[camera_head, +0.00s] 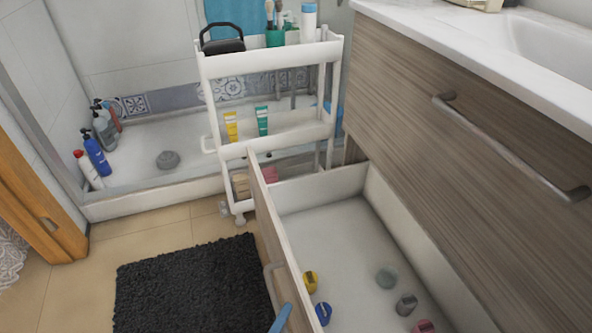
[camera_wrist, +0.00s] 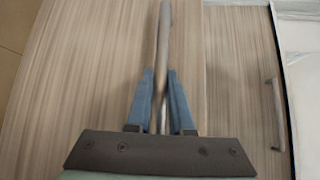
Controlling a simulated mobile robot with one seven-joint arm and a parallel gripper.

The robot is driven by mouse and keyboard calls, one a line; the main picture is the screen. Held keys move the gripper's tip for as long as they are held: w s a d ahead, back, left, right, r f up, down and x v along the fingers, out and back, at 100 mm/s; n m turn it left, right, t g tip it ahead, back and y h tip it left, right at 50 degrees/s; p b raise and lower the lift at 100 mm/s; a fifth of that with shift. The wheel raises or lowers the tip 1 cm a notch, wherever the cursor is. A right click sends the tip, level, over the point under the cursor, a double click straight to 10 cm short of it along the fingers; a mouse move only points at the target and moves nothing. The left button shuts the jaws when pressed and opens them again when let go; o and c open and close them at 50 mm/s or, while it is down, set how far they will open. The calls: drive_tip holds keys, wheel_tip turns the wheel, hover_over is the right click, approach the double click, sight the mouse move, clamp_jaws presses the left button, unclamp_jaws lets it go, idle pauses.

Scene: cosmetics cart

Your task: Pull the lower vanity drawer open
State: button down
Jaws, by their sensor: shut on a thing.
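The lower vanity drawer (camera_head: 330,225) is pulled well out in the head view, its white inside showing. Its wood-grain front also fills the left and middle of the wrist view (camera_wrist: 80,80). Its metal handle (camera_head: 269,285) is on the outer face and shows as a long bar in the wrist view (camera_wrist: 165,40). My gripper (camera_wrist: 160,85) is shut on this handle, one blue finger on each side of the bar. In the head view only a blue finger of my gripper (camera_head: 281,318) shows at the bottom edge.
Several small coloured items, including a yellow one (camera_head: 310,281), stand in the drawer. The upper drawer (camera_head: 420,95) above it is shut. A white cart (camera_head: 270,60) stands just beyond the drawer's far end. A black mat (camera_head: 185,285) lies on the floor at left.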

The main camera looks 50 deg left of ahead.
drive_tip(key=shift+s+a, duration=0.1)
drive_tip(key=shift+s, duration=0.25)
drive_tip(key=c, duration=0.8)
unclamp_jaws()
drive_tip(key=p+v, duration=0.3)
drive_tip(key=v, duration=1)
